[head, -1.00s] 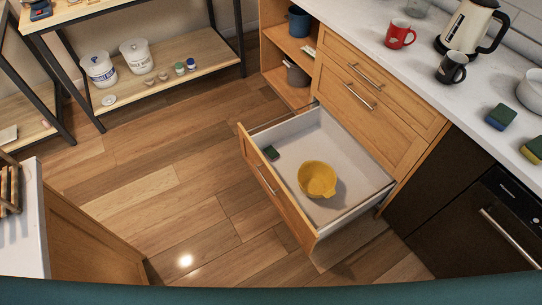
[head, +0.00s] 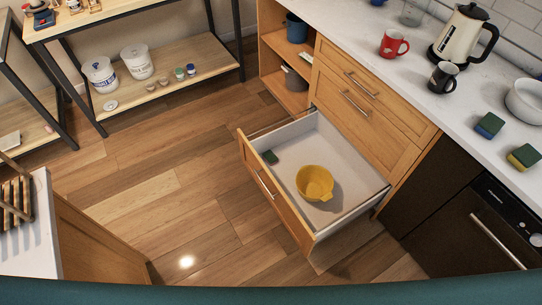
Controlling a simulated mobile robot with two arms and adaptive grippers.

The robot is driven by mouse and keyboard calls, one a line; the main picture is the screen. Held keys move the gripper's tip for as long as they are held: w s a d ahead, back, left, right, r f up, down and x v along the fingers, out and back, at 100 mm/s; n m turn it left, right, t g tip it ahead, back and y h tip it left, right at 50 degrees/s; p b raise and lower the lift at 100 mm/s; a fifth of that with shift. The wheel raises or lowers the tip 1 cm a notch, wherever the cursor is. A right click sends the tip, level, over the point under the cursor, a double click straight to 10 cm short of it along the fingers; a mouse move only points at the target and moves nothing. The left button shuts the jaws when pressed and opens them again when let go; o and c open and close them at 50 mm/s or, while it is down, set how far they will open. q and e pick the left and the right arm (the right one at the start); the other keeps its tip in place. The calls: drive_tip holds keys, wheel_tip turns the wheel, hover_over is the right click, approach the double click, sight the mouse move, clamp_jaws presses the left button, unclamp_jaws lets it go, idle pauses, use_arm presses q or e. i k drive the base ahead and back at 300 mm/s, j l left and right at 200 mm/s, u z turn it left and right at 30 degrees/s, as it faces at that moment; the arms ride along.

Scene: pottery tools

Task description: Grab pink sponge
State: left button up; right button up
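No clearly pink sponge shows in the head view. A small pale, faintly pinkish block (head: 10,141) lies on the low shelf at the far left; I cannot tell what it is. A green and blue sponge (head: 489,125) and a green and yellow sponge (head: 523,156) lie on the white counter at the right. Neither of my grippers is in view.
The open drawer (head: 284,218) juts out over the wooden floor. The counter (head: 400,103) holds a red mug (head: 393,44), a black mug (head: 443,77), a kettle (head: 463,38) and a white bowl (head: 526,100). A shelf rack (head: 200,82) stands at the back left. The middle floor is clear.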

sight(269, 156)
drive_tip(key=i+j+z, duration=0.1)
drive_tip(key=z, duration=0.3)
drive_tip(key=i+j+z, duration=0.15)
drive_tip(key=z, duration=0.25)
drive_tip(key=i+j+z, duration=0.15)
drive_tip(key=j, duration=0.2)
drive_tip(key=i+j+z, duration=0.1)
drive_tip(key=j, duration=0.25)
drive_tip(key=i+j+z, duration=0.15)
drive_tip(key=j, duration=0.25)
drive_tip(key=i+j+z, duration=0.1)
drive_tip(key=j, duration=0.25)
drive_tip(key=i+j+z, duration=0.15)
drive_tip(key=j, duration=0.25)
